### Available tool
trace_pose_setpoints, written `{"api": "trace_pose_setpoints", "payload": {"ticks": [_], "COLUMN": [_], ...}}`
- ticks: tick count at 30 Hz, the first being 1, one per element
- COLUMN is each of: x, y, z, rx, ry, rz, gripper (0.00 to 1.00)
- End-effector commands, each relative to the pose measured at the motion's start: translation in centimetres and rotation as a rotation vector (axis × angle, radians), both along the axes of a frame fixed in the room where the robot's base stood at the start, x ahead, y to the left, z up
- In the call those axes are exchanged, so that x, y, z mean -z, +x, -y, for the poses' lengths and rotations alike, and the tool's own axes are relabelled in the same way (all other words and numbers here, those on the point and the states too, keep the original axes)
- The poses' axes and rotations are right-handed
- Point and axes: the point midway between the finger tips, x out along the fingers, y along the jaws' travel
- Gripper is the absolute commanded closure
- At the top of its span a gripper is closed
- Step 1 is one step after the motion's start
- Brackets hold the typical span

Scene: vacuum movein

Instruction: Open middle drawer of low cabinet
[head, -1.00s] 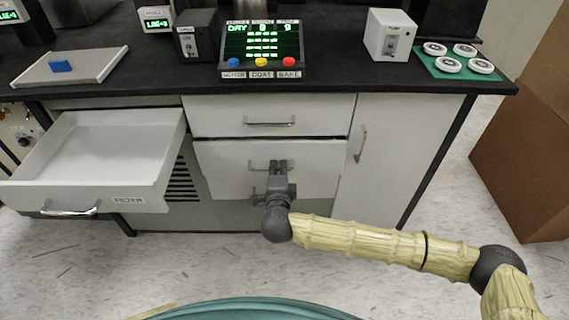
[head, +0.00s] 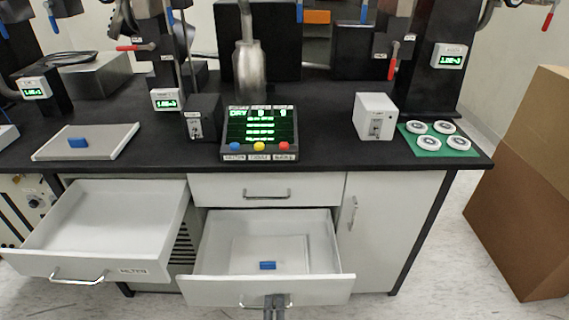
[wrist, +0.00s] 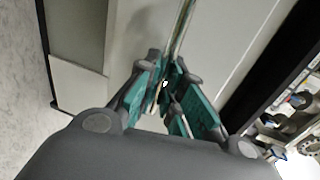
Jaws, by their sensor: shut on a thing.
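The middle drawer (head: 310,291) of the low cabinet (head: 322,189) is pulled well out in the head view. A small blue block (head: 267,265) lies on a pale flat piece inside it. My gripper (head: 274,300) is at the drawer's bar handle (head: 246,303), near the bottom edge of the head view. In the wrist view my gripper (wrist: 168,88) has its teal-padded fingers closed around the metal handle bar (wrist: 181,30). The drawer above (head: 268,192) is closed.
Another drawer (head: 80,262), at the left, stands open and empty. A cupboard door (head: 378,235) at the right is closed. A cardboard box (head: 525,190) stands on the floor at the right. The black worktop (head: 330,165) carries instruments and a green mat with discs.

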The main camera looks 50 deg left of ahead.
Motion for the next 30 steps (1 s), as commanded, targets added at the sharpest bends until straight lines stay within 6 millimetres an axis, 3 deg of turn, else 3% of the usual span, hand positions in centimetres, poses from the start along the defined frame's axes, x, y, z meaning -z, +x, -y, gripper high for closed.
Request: {"api": "trace_pose_setpoints", "payload": {"ticks": [7, 19, 20, 23, 30], "x": [0.0, 0.1, 0.1, 0.0, 0.0], "y": [-1.2, -1.3, -1.3, -1.3, -1.4], "z": [1.1, 1.2, 1.2, 1.2, 1.2], "rx": [-0.004, -0.005, -0.005, -0.005, -0.006], "ry": [0.000, -0.001, -0.001, -0.001, 0.000], "rz": [0.002, 0.002, 0.002, 0.001, 0.001], "gripper": [1.00, 1.00, 0.85, 0.68, 0.68]}}
